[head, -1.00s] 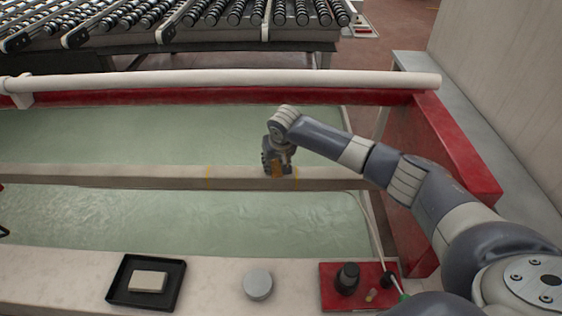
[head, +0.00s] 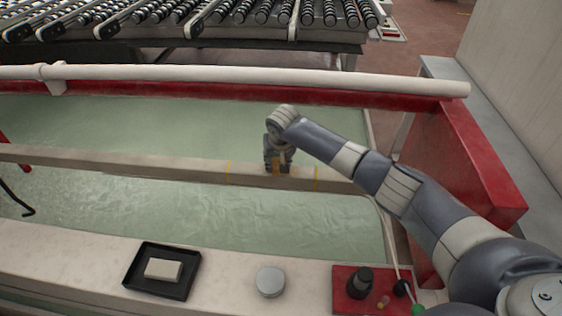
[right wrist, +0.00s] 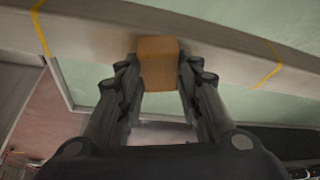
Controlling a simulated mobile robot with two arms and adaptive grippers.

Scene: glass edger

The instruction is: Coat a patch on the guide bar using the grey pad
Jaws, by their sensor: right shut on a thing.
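The guide bar (head: 120,165) is a long beige beam across the pale green sheet, with two thin yellow lines around it. My right gripper (head: 278,168) is at the bar between these lines. In the right wrist view my right gripper (right wrist: 160,85) is shut on an orange-brown block (right wrist: 158,62), whose far end overlaps the bar (right wrist: 215,50); whether it touches cannot be told. The bar looks browner left of the block there, stain or shadow. A pale off-white block (head: 163,269) lies in a black tray (head: 134,284) on the front ledge. My left gripper is out of view.
A round grey tin (head: 270,281) and a red plate (head: 343,297) with black knobs are on the front ledge (head: 75,262). A white pipe (head: 250,78) and red rail run behind the bar.

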